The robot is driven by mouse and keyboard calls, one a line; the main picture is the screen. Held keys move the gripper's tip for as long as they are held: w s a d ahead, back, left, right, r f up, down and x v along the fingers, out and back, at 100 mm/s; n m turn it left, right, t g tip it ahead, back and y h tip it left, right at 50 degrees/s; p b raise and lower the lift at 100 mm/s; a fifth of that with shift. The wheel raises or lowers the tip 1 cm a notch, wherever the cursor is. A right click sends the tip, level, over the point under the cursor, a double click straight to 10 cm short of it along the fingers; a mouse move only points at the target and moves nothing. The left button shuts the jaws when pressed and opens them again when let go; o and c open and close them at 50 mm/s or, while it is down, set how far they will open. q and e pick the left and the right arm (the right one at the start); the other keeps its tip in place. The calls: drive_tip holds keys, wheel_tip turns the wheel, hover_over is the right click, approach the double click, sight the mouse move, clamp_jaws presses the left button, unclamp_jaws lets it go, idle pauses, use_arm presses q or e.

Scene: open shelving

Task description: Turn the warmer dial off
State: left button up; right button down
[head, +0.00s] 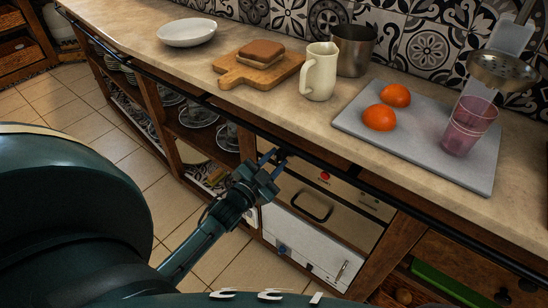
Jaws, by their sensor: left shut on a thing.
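The warmer (345,212) is a pale metal-fronted unit built in under the counter, with a dark handle (312,205) on its front. A small round red part (325,175) shows on its upper panel; I cannot tell whether it is a light or a button. My left gripper (276,158) is at the upper left corner of this panel, just under the counter edge. Its fingers are shut on what appears to be the warmer dial, which they mostly hide. The dial's setting cannot be read. My right gripper is not in view.
A dark rail (225,112) runs along the counter front, close above my left gripper. Shelves with dishes (198,114) stand to the left. A pitcher (319,72) and grey board (420,148) are on the counter.

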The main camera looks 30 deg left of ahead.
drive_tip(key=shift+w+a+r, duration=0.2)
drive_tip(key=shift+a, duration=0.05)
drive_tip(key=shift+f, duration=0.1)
use_arm(q)
drive_tip(key=o, duration=1)
drive_tip(key=shift+c, duration=0.2)
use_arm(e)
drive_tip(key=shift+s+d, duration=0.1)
use_arm(q)
drive_tip(key=s+p, duration=0.1)
drive_tip(key=s, duration=1.2)
drive_tip(key=shift+a+f, duration=0.2)
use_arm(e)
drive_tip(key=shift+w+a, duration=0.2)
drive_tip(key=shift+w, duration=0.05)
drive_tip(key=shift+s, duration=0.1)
